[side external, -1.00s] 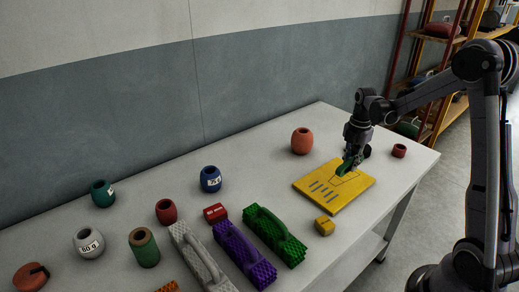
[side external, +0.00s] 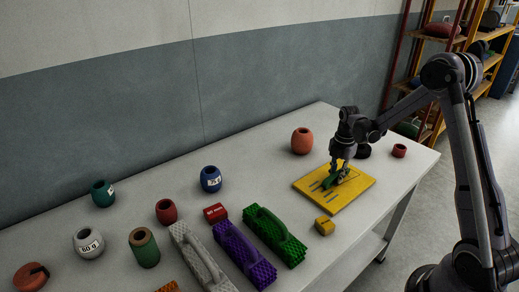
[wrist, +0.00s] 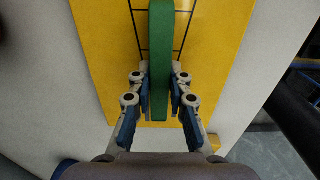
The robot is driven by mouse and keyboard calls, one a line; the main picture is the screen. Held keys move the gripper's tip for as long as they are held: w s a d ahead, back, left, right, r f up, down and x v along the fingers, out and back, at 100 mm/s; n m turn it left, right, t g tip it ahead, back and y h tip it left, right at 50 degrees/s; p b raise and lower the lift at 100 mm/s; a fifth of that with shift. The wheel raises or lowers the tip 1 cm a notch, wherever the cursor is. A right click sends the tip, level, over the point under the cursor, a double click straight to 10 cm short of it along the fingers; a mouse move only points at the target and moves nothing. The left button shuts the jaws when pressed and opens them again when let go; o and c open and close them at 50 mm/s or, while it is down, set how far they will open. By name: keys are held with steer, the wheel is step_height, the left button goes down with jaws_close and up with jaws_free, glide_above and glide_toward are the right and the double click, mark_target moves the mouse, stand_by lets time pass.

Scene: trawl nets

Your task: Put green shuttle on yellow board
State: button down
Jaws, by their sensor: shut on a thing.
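The yellow board (side external: 346,199) lies flat on the table at the right, with dark lines and slots on its face. The green shuttle (wrist: 160,52) is a long narrow piece, held between the fingers of my gripper (wrist: 160,100) over the yellow board in the wrist view. In the side view my gripper (side external: 337,174) is low over the board, and the shuttle (side external: 328,183) shows at its fingers. I cannot tell whether the shuttle touches the board. The fingers hide part of it.
An orange pot (side external: 302,141) stands behind the board and a small red ring (side external: 399,151) to its right. A yellow block (side external: 325,226) sits in front. Green (side external: 275,238) and purple (side external: 244,255) brushes lie to the left. The table's front edge is close to the board.

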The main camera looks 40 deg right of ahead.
mark_target(337, 173)
steer(key=shift+f, duration=0.15)
steer(key=c, duration=1.3)
jaws_free()
steer(key=shift+o, duration=0.2)
step_height(337, 173, up, 12)
steer(key=s+a+r+m+t, duration=0.1)
steer(key=s+a+r+m, duration=0.1)
steer(key=a+r+m, duration=0.3)
steer(key=s+a+r+m+t, duration=0.2)
steer(key=s+a, duration=0.1)
steer(key=a, duration=0.4)
steer(key=s+a+m+t, duration=0.4)
steer(key=s+a+m, duration=0.4)
steer(key=a+m, duration=0.2)
steer(key=shift+s+f+m, duration=0.25)
steer(key=shift+f+m, duration=0.1)
steer(key=shift+m, duration=0.15)
